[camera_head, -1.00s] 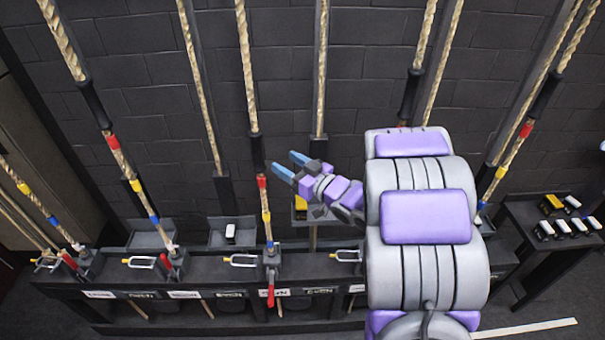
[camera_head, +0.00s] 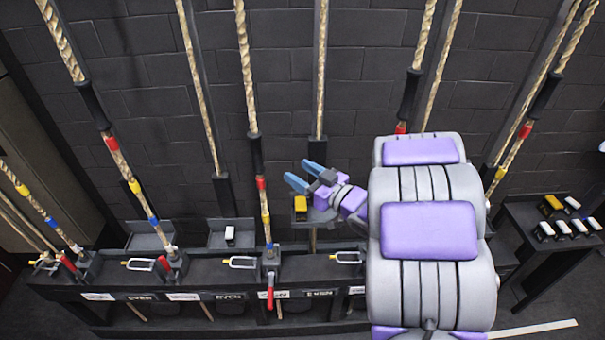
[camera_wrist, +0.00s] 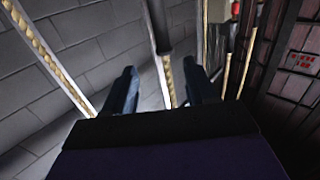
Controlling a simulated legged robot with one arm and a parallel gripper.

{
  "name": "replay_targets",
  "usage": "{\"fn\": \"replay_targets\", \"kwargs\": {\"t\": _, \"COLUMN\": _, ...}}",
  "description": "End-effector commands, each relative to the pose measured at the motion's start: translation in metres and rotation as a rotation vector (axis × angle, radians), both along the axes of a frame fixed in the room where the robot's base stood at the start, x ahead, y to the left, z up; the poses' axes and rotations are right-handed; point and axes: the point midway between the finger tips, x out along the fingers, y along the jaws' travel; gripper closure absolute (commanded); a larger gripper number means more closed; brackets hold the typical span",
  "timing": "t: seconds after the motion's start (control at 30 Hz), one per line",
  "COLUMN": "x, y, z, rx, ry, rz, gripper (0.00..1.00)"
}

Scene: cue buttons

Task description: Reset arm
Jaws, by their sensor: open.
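My gripper (camera_head: 302,175) is open and empty, its two blue fingers apart and pointing left in the head view. It is in the air in front of the brick wall, above the rack of ropes. In the wrist view, its dark fingers (camera_wrist: 157,90) stand apart with a rope (camera_wrist: 168,82) visible between them in the background. My purple and grey arm covers the right middle of the head view and hides part of the rack.
A dark rack (camera_head: 205,275) with ropes, levers and labels runs along the lower left. A small stand holds a yellow block (camera_head: 300,204) close below my gripper. A side table (camera_head: 535,232) at right carries several white blocks and a yellow one. Ropes hang along the wall.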

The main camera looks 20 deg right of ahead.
Motion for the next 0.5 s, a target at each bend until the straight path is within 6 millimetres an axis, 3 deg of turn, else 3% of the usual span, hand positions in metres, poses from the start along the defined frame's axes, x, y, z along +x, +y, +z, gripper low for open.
{"fn": "replay_targets", "kwargs": {"t": 0.33, "x": 0.001, "y": 0.0, "z": -0.001, "rx": -0.006, "ry": 0.004, "rz": -0.003, "gripper": 0.43}}
{"fn": "replay_targets", "kwargs": {"t": 0.5, "x": 0.008, "y": -0.008, "z": -0.015, "rx": -0.099, "ry": 0.057, "rz": -0.063, "gripper": 0.43}}
